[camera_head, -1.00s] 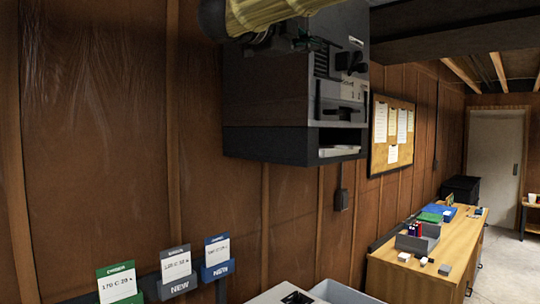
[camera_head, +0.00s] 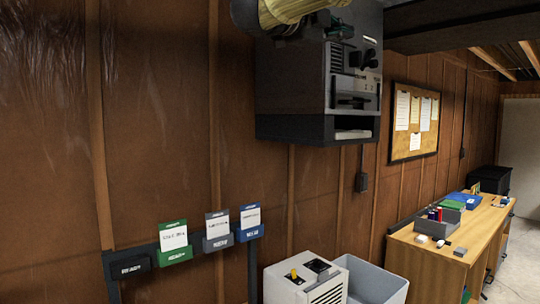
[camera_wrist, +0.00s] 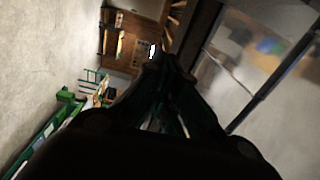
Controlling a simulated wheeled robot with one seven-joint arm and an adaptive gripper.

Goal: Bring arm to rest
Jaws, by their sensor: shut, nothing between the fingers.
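My gripper (camera_wrist: 160,64) shows in the wrist view as two dark fingers that come together at their tips. It is shut with nothing between the fingers. A brass-coloured and dark part of my arm (camera_head: 290,12) shows at the top of the head view, in front of the upper part of a grey machine. The rest of the arm is out of the picture.
The grey machine (camera_head: 319,85) hangs on the brown panelled wall. Below are card holders (camera_head: 174,243), a white unit (camera_head: 304,280) and a grey bin (camera_head: 372,283). A wooden desk (camera_head: 437,262) with small items stands right. A pinboard (camera_head: 415,122) hangs behind.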

